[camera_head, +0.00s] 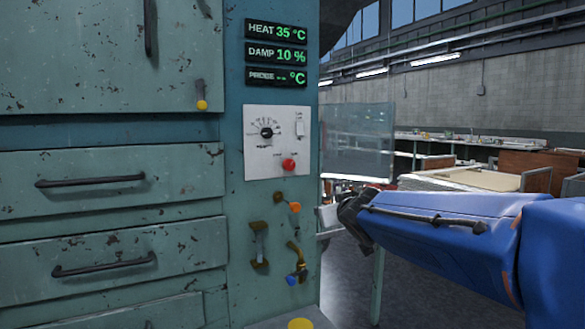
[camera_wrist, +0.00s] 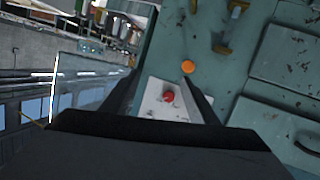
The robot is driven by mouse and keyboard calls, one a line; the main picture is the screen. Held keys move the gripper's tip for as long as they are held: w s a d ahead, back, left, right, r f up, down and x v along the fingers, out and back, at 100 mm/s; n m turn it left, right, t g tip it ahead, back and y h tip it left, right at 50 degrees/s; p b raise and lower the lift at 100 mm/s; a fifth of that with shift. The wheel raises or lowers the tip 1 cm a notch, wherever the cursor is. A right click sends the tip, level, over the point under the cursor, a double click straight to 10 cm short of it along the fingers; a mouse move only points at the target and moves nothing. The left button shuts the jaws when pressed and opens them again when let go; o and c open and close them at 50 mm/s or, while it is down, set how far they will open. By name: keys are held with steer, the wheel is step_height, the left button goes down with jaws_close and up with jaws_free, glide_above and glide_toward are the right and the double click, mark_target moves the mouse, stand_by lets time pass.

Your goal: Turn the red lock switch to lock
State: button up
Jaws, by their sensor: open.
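A red round knob (camera_head: 288,165), the only red control I see, sits near the lower right of a white control panel (camera_head: 257,150) on the teal cabinet. Its marking is too small to read. In the wrist view the red knob (camera_wrist: 168,97) shows in the gap between my fingers, against the white panel (camera_wrist: 155,108). My gripper (camera_wrist: 160,72) is open with nothing held. In the head view my gripper (camera_head: 330,216) is at the cabinet's right edge, below and right of the red knob and apart from it. I cannot tell its exact distance.
An orange-knobbed valve (camera_head: 294,207) and a blue-knobbed brass valve (camera_head: 297,262) are below the panel. The panel also has a black dial (camera_head: 266,132) and a white switch (camera_head: 299,129). Drawers with dark handles (camera_head: 90,180) fill the left. A glass pane (camera_head: 357,142) stands right.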

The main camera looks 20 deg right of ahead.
steer(key=w+d+r+n+t+y, duration=0.1)
steer(key=w+r+n+t+y, duration=0.25)
steer(key=w+r, duration=0.45)
steer(key=y, duration=0.1)
glide_toward(290, 165)
steer(key=shift+n, duration=0.25)
steer(key=w, duration=0.8)
steer(key=c, duration=1)
